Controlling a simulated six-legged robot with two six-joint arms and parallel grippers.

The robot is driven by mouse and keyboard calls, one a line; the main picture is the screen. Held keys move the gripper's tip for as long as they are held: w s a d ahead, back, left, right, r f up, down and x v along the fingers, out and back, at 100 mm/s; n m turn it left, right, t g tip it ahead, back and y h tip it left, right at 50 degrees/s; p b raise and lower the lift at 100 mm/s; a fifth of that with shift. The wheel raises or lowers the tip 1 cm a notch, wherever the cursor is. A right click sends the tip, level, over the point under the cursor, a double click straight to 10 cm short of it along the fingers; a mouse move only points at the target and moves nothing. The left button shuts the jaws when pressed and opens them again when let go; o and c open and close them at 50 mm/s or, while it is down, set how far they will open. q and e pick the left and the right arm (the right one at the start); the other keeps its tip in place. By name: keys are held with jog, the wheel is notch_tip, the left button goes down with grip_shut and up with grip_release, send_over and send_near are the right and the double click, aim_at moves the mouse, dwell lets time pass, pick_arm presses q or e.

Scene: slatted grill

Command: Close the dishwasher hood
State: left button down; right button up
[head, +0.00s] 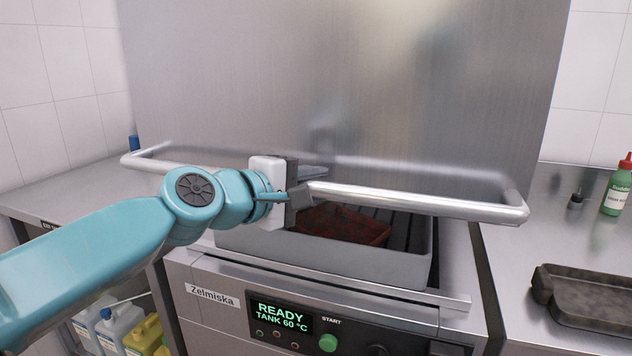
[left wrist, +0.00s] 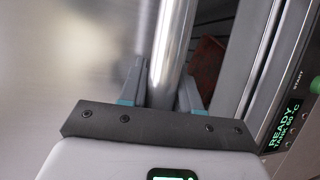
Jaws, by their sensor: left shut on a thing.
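The dishwasher hood (head: 350,80) is a large brushed-steel box above the machine. Its front bar handle (head: 420,200) runs across the hood's width. The hood's lower edge is hidden behind the handle and my arm; a gap shows below the handle. My left gripper (head: 305,190) is shut on the bar left of its middle. In the left wrist view the bar (left wrist: 172,45) passes between the two fingers (left wrist: 160,92). Under the handle a grey tray (head: 350,262) with a dark reddish item (head: 342,224) sits in the dishwasher opening. My right gripper is not in view.
The dishwasher front (head: 200,320) has a lit READY display (head: 281,317) and a green start button (head: 328,342). A dark tray (head: 590,295) and green bottle (head: 617,190) stand on the right counter. Several jugs (head: 120,325) sit below the left counter.

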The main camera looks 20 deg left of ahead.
pick_arm(q)
notch_tip(320, 180, down, 19)
jog(key=b, duration=1.4)
jog(key=shift+b, duration=0.4)
jog(key=c, duration=0.9)
grip_release()
jog(key=shift+s+r, duration=0.1)
jog(key=shift+r, duration=0.05)
jog(key=p+v, duration=0.1)
jog(key=v, duration=1.5)
jog(key=shift+s+a+r, duration=0.1)
